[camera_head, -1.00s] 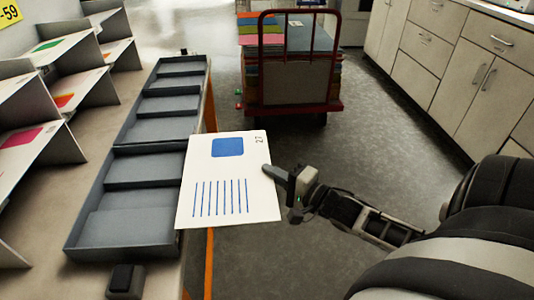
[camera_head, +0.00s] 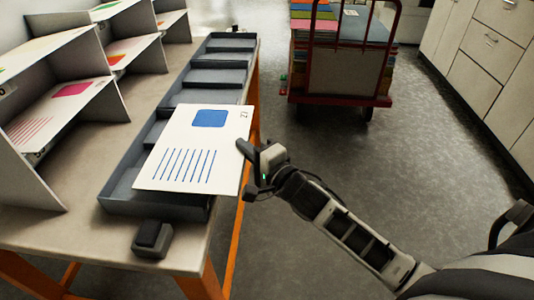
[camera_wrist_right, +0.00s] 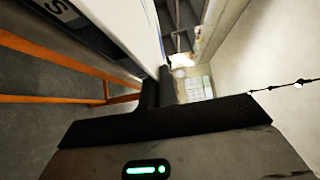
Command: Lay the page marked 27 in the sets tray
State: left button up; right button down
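The page marked 27 (camera_head: 198,140) is white with a blue square and several blue vertical lines. My right gripper (camera_head: 247,152) is shut on its right edge. The page covers part of the near compartments of a long grey divided tray (camera_head: 148,205) and overhangs its right side. It appears held above the tray; I cannot tell whether it touches. In the right wrist view, the page (camera_wrist_right: 118,25) rises from between the fingers (camera_wrist_right: 158,90). A tray label there is cut off, with an S legible. My left gripper is not in view.
A small dark block (camera_head: 153,237) stands on the table (camera_head: 90,225) before the tray. Grey shelves with coloured pages (camera_head: 70,92) line the left. A red-framed cart (camera_head: 340,97) with stacked sheets stands beyond, and cabinets (camera_head: 485,70) at right. Floor between is clear.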

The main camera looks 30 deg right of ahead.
aim_at(215, 147)
jog(key=w+a, duration=0.1)
jog(key=a, duration=0.1)
jog(key=w+a+b, duration=0.1)
jog(key=a, duration=0.1)
jog(key=w+a+b, duration=0.1)
jog(key=w, duration=0.1)
jog(key=shift+a, duration=0.4)
notch_tip(215, 147, down, 4)
jog(key=b, duration=0.3)
jog(key=shift+w+a, duration=0.1)
jog(key=shift+a, duration=0.05)
jog(key=shift+a+f+b, duration=0.1)
jog(key=shift+f+b, duration=0.4)
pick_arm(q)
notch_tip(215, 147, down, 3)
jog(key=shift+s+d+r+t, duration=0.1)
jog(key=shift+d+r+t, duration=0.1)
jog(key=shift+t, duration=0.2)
pick_arm(e)
jog(key=shift+f, duration=0.1)
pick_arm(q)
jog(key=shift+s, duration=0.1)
pick_arm(e)
jog(key=c, duration=1.6)
grip_release()
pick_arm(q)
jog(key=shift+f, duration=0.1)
